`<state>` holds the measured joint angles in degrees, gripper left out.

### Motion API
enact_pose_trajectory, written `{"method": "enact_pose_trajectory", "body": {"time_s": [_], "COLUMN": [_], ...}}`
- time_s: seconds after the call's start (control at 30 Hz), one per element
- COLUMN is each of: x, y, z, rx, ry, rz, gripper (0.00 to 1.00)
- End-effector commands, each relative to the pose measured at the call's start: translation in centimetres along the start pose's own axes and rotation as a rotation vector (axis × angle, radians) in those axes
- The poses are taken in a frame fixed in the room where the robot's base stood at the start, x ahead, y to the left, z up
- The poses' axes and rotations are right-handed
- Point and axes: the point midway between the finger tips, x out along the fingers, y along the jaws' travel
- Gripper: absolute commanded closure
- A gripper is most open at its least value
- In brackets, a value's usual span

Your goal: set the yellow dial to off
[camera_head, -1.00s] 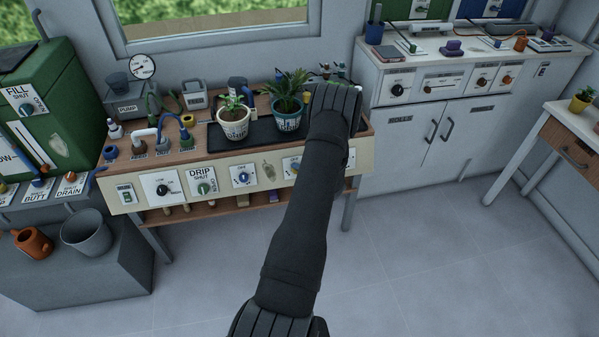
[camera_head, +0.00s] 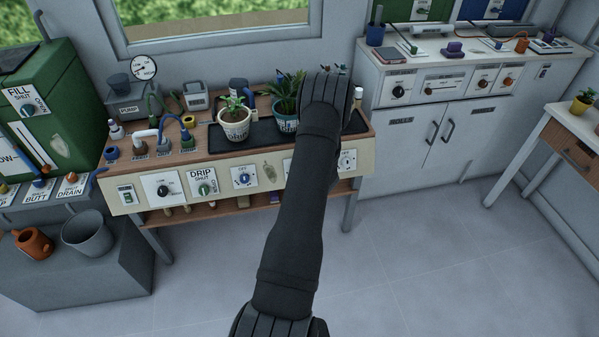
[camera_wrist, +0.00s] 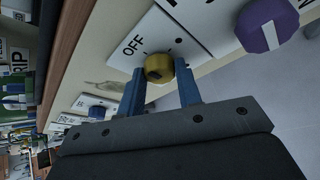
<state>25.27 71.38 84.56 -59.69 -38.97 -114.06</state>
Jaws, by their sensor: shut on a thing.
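The yellow dial (camera_wrist: 158,63) is on a white plate (camera_wrist: 180,48) on the cream front panel, seen in the wrist view. The word OFF is printed on the plate, up and left of the dial in that view, with dark marks around the dial. A dark mark shows on the dial's face; which label it points at is hard to tell. My gripper (camera_wrist: 161,80) is shut on the yellow dial, one blue finger on each side. In the head view, my arm hides the gripper and the dial.
A purple dial (camera_wrist: 266,24) is close on the right in the wrist view, and a blue dial (camera_wrist: 97,111) is at lower left. Two potted plants (camera_head: 235,123) (camera_head: 286,118) stand on the bench above the panel. The floor (camera_head: 420,250) in front is clear.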

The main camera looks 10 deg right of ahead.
Motion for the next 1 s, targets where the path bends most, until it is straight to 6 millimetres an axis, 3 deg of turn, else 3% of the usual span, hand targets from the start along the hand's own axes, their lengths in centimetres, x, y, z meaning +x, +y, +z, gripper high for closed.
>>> {"method": "enact_pose_trajectory", "body": {"time_s": [0.33, 0.37, 0.43, 0.47, 0.77, 1.0], "x": [0.0, 0.0, 0.0, 0.0, -0.1, -3.3], "y": [0.0, 0.0, 0.0, 0.0, 0.0, 0.0], "z": [0.1, 0.1, 0.1, 0.1, 0.1, 0.1], "rx": [-0.003, -0.003, -0.002, -0.002, -0.001, 0.001], "ry": [-0.001, -0.001, -0.001, -0.001, -0.001, -0.003], "rz": [-0.001, -0.001, 0.000, 0.000, 0.000, -0.001], "gripper": [0.91, 0.62, 0.49, 0.47, 0.47, 0.47]}}
